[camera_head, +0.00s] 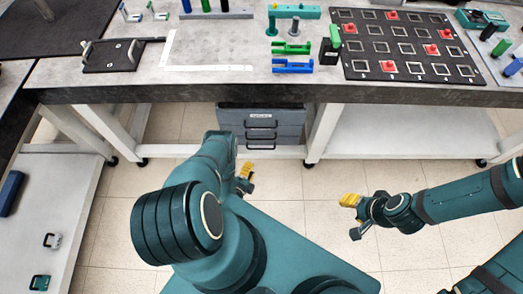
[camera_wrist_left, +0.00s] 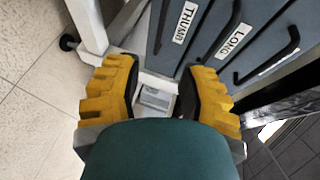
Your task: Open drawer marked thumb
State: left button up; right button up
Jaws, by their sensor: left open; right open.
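The grey drawer unit (camera_head: 262,117) stands under the table in the head view, with several black handles on its front; its drawers look shut. In the left wrist view, the THUMB label (camera_wrist_left: 185,22) is on a grey drawer front, with a dark bar handle (camera_wrist_left: 160,28) just left of it. The LONG label (camera_wrist_left: 228,41) is on the neighbouring drawer. My left gripper (camera_head: 245,178) is open and empty, in front of and below the unit; its yellow fingers (camera_wrist_left: 157,88) are apart, with no handle between them. My right gripper (camera_head: 355,214) is open and empty, further right.
The table edge (camera_head: 150,94) overhangs the unit. White table legs (camera_head: 322,132) stand on either side. A black board with red pieces (camera_head: 405,45) and other parts lie on the table. The tiled floor (camera_head: 300,190) between my grippers is clear.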

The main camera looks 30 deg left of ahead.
aim_at(261, 149)
pick_arm(q)
jog(key=b+x, duration=0.4)
jog(key=x, duration=0.9)
jog(key=shift+w+d, duration=0.1)
jog(key=shift+w, duration=0.15)
grip_shut()
